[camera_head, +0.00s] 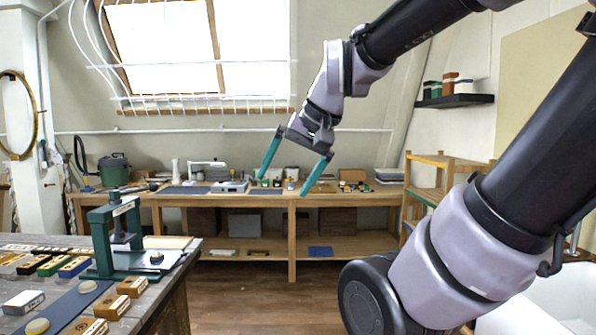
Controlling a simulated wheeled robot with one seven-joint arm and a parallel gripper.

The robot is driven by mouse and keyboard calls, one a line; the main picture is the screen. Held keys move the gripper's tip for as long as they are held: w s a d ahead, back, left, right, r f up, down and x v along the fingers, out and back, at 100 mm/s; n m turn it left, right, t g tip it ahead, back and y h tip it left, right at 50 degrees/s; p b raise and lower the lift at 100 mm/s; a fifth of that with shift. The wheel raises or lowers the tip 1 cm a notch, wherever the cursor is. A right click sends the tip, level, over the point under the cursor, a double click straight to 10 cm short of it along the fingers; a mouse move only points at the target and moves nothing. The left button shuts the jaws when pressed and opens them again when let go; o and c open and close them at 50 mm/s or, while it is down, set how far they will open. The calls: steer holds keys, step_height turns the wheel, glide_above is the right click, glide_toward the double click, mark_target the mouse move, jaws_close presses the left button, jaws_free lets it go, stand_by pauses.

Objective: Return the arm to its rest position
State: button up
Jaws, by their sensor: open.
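My gripper (293,168) hangs in the air near the middle of the head view, with its two teal fingers spread apart and nothing between them. It points downward and slightly left. My arm reaches in from the right side, bent, with grey and black links. The gripper is right of the near worktable and appears in front of the far bench. It touches nothing that I can see.
A dark worktable (165,284) at lower left holds a green press (119,236), several small blocks and a blue mat (70,300). A long wooden bench (225,199) stands along the back wall. A wooden shelf rack (424,172) is at right. Floor between is clear.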

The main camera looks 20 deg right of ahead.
steer(key=shift+s+d+r+t+h, duration=0.15)
steer(key=shift+d+r+t+h, duration=0.1)
steer(key=shift+d, duration=0.3)
steer(key=shift+s+d+r+t+h, duration=0.1)
steer(key=shift+d+r+t+h, duration=0.15)
steer(key=shift+d, duration=0.3)
